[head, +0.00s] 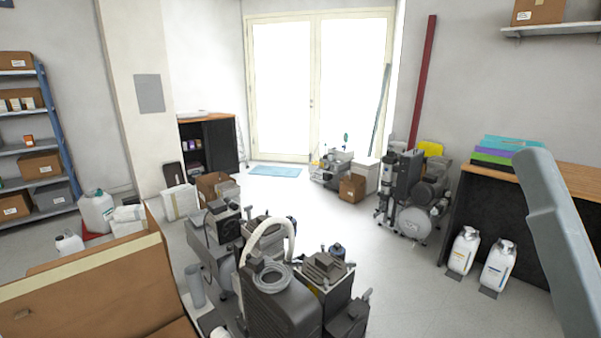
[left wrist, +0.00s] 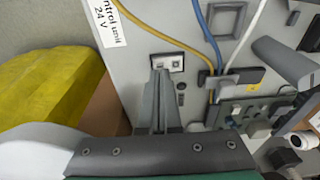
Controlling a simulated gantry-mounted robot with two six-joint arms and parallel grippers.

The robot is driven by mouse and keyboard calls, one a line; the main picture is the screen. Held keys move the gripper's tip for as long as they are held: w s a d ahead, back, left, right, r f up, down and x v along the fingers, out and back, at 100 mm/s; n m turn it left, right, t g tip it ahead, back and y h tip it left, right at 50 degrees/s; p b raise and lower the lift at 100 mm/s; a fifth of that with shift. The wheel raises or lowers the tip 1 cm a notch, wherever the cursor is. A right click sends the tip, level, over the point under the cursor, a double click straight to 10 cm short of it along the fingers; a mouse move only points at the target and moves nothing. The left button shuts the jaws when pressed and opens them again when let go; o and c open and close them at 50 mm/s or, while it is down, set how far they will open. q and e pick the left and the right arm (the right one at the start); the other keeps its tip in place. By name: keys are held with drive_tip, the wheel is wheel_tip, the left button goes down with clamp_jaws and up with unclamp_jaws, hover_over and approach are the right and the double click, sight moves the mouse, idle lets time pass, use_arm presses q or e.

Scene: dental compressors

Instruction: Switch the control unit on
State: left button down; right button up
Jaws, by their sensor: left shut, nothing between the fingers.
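In the left wrist view, the control unit (left wrist: 130,58) is a pale panel with a white label (left wrist: 108,22) reading "control unit 24 V". A small white switch (left wrist: 168,62) in a rectangular frame sits near the panel's middle. My left gripper (left wrist: 160,76) is shut and empty. Its fingertips are right at the lower left part of the switch and cover a bit of it; I cannot tell whether they touch it. The switch's on or off position is too small to read. Neither gripper shows in the head view.
Blue, white and yellow cables (left wrist: 203,35) run down the panel beside the switch. A yellow item (left wrist: 40,95) lies left of the panel. In the head view, machines (head: 285,295) crowd the front middle, with another group (head: 408,185) by the right wall. Open floor (head: 330,220) lies between.

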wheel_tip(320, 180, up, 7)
drive_tip(key=p, duration=0.7)
